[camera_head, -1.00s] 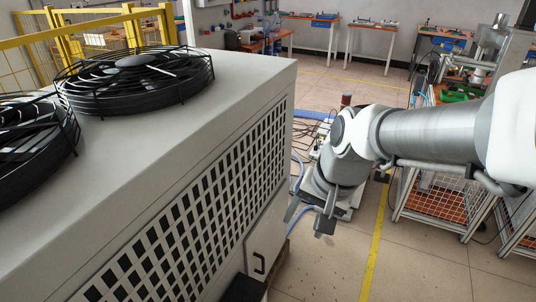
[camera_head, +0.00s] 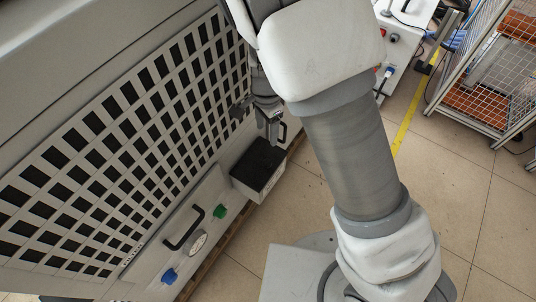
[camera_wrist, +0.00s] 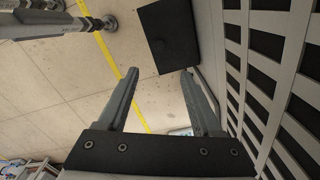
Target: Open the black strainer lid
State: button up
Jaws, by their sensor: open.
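The black strainer lid (camera_head: 260,158) lies flat on top of a small white box (camera_head: 246,187), which sticks out from the lower side of the large grey machine. My gripper (camera_head: 258,117) is open and empty, above the lid and close to the perforated panel. In the wrist view, my gripper's fingers (camera_wrist: 160,74) are spread apart, with the lid beyond the fingertips. The exact gap to the lid is hard to judge.
The perforated panel (camera_head: 120,130) runs close beside my gripper. A black handle (camera_head: 184,228), a round gauge (camera_head: 198,244), a green knob (camera_head: 219,211) and a blue fitting (camera_head: 169,276) sit on the machine's lower side. A wire-mesh cart (camera_head: 490,80) stands at right. The tiled floor between is clear.

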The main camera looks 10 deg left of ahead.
aim_at(267, 162)
notch_tip(267, 162, down, 16)
jog(key=b, duration=0.6)
jog(key=shift+f, duration=0.15)
grip_shut()
dwell(1.0)
